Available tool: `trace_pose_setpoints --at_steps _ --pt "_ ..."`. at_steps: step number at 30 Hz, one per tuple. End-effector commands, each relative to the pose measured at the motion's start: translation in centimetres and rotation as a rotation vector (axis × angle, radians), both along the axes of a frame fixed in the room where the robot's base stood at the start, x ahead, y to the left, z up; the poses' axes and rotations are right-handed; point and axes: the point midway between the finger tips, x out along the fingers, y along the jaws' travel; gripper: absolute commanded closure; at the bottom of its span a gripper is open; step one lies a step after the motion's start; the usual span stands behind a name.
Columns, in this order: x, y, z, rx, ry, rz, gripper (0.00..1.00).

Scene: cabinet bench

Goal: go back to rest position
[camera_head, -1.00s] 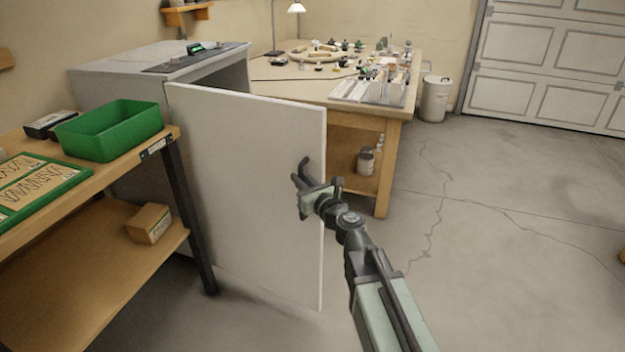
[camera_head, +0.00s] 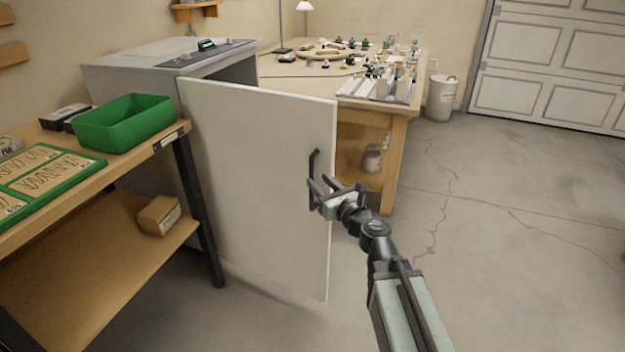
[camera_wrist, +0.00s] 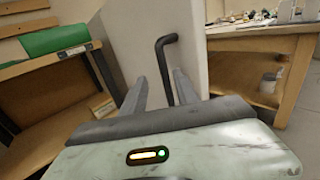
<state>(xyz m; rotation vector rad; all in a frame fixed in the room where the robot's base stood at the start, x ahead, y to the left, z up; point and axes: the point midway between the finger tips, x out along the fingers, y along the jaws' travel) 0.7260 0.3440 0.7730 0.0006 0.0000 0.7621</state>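The cabinet door (camera_head: 255,180) is white and stands swung open from the grey cabinet (camera_head: 160,75). Its black bar handle (camera_head: 314,165) is near the free edge; it also shows in the wrist view (camera_wrist: 163,62). My gripper (camera_head: 320,190) is in front of the door by the handle. In the wrist view its two fingers (camera_wrist: 158,88) are spread apart, with nothing held between them. The handle shows beyond and between the fingers; I cannot tell whether they touch it. The cabinet's inside is mostly hidden behind the door.
A wooden bench (camera_head: 180,131) with a green bin (camera_head: 124,122) stands at the left. A cluttered wooden table (camera_head: 400,108) stands behind the door. A white bucket (camera_head: 441,97) is beyond it. The floor to the right is clear.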

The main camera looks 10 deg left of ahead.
Motion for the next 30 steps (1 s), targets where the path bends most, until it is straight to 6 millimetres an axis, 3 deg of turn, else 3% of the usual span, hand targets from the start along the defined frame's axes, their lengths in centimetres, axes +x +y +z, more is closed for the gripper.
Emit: trace_pose_setpoints --at_steps 12,16,19,21,26,30 --pt "-0.2 -1.2 0.0 0.0 0.0 -0.005 0.64" --pt "1.3 -4.4 0.0 0.0 0.0 -0.052 0.64" --pt "2.9 -8.5 -0.5 -0.045 -0.012 -0.108 0.64" --pt "3.3 -11.1 -1.9 -0.18 -0.05 -0.102 0.64" --pt "2.0 -14.7 -7.0 -0.64 -0.192 0.045 0.64" --pt "-0.8 -19.2 -13.5 -1.123 -0.316 0.315 0.64"
